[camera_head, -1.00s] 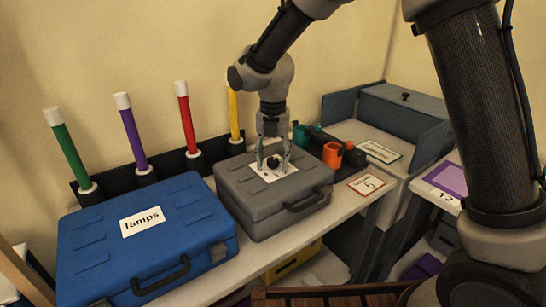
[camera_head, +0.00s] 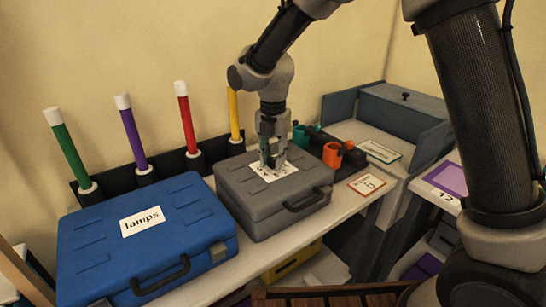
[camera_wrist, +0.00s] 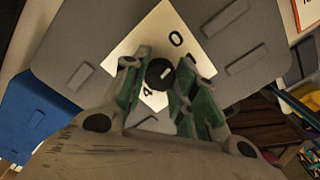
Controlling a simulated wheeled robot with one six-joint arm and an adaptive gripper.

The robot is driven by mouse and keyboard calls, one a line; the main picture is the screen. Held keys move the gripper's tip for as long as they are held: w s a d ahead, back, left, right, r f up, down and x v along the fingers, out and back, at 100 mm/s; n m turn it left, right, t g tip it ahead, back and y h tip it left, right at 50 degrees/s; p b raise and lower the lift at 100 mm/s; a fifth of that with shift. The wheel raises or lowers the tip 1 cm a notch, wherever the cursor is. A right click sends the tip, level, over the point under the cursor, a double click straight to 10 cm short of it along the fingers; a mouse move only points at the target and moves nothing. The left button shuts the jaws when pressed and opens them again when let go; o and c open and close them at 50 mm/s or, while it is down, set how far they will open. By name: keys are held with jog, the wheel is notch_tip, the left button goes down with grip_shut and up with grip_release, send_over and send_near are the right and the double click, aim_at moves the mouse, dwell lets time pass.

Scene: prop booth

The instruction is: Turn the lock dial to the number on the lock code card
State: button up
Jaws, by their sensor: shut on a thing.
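A grey case (camera_head: 240,187) lies on the bench with a white number plate (camera_head: 287,170) on its lid. In the wrist view the black lock dial (camera_wrist: 159,75) sits in the middle of that plate. A 0 and a 4 show on the plate; other numbers are hidden by the fingers. A white mark on the dial points to the upper right there. My gripper (camera_head: 272,162) points down over the plate, its green-padded fingers shut on the dial from both sides. The lock code card (camera_head: 367,184), red-edged, lies right of the case; its number looks like a 6.
A blue case (camera_head: 85,240) labelled "lamps" stands at left. Behind it, green, purple, red and yellow sticks stand in a black rack (camera_head: 172,163). Teal and orange cups (camera_head: 332,154) stand in a dark holder right of the grey case. A grey open box (camera_head: 400,110) is at the back right.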

jog(key=m, duration=2.1)
jog(key=shift+m, duration=0.4)
jog(key=m, duration=2)
jog(key=shift+m, duration=0.3)
